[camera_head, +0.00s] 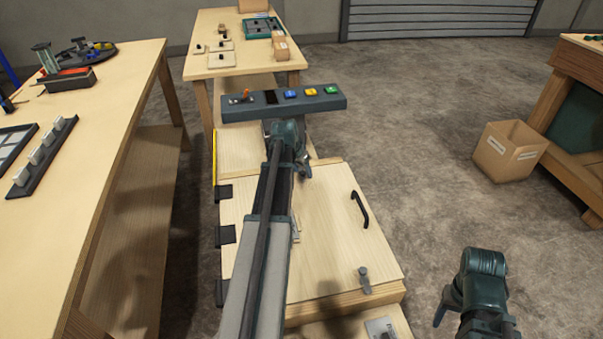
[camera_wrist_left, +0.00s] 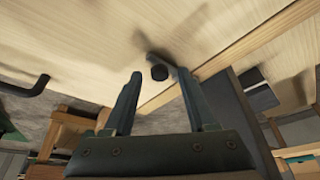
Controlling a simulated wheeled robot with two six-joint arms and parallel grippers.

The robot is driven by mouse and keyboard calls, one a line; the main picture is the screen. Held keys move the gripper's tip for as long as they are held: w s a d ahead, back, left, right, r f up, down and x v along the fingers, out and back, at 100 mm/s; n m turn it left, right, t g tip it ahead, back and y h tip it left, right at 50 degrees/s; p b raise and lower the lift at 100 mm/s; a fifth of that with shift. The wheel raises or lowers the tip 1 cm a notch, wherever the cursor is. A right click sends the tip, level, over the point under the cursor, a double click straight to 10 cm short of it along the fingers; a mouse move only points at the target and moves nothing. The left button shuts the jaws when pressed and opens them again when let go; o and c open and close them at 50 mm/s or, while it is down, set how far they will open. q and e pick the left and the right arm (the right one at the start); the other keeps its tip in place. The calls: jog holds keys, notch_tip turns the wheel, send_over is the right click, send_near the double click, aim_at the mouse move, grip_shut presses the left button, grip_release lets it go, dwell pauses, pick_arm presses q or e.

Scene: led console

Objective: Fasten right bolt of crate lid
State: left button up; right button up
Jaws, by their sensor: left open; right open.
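The crate lid (camera_head: 335,200) is a pale wooden panel lying flat, with black hinges along its left side and a black handle (camera_head: 360,209) on the right. A grey bolt (camera_head: 365,279) sits at its near edge. In the left wrist view, a bolt with a dark round knob (camera_wrist_left: 159,72) lies at a lid edge, just beyond and between the fingertips of my open left gripper (camera_wrist_left: 160,88). In the head view this gripper (camera_head: 304,166) is over the lid's far edge and hides that spot. My right gripper (camera_head: 452,304) is open and empty, right of the crate.
A dark console (camera_head: 275,103) with a lever and coloured buttons stands just beyond the lid. A long wooden table (camera_head: 110,90) with parts is at left, another table (camera_head: 205,68) behind. A cardboard box (camera_head: 508,152) is on the floor at right.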

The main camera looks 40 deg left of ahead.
pick_arm(q)
grip_shut()
dwell(1.4)
